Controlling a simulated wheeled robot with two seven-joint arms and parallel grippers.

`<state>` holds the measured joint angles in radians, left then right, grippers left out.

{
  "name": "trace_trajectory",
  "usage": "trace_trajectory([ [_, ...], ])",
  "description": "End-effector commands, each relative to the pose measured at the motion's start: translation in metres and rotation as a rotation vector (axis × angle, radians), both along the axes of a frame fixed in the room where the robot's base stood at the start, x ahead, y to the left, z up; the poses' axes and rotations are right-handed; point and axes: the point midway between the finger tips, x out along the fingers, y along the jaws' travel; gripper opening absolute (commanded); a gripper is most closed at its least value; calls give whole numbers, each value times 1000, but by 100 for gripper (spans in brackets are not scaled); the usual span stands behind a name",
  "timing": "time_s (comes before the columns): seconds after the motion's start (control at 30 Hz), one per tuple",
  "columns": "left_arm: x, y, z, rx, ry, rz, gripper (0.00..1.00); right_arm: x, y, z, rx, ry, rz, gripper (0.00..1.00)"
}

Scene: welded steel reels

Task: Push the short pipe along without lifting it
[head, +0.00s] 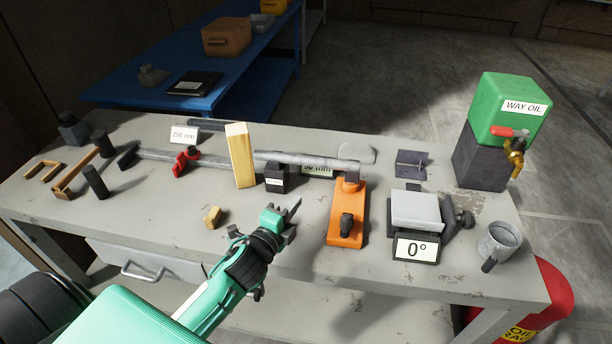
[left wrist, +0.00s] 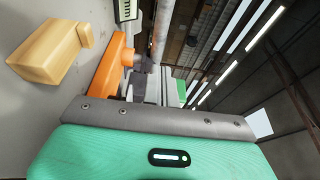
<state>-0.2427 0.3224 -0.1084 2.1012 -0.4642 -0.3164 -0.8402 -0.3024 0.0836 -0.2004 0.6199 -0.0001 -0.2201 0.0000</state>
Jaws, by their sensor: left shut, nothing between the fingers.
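A grey pipe (head: 305,159) lies across a small dark block (head: 275,180) and the top of an orange stand (head: 345,220). Another length of grey pipe (head: 160,154) lies to its left, and the upright wooden block hides whether the two join. I cannot tell for sure which is the short pipe. My left gripper (head: 289,213) is shut and empty, in front of the dark block and left of the orange stand, apart from both pipes. The left wrist view shows a pipe (left wrist: 160,35) beyond the orange stand (left wrist: 113,62). My right gripper is out of view.
The upright wooden block (head: 240,157) stands close by the pipes. A small wooden piece (head: 213,217) lies left of my gripper. The front left is mostly clear.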

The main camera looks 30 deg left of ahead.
Motion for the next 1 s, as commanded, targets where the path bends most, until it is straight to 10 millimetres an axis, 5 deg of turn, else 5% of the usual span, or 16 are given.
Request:
trace_trajectory([
  [0.6,102,7,4,2,0,1,0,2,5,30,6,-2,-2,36],
  [1.0,119,23,1,0,0,-1,0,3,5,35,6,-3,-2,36],
])
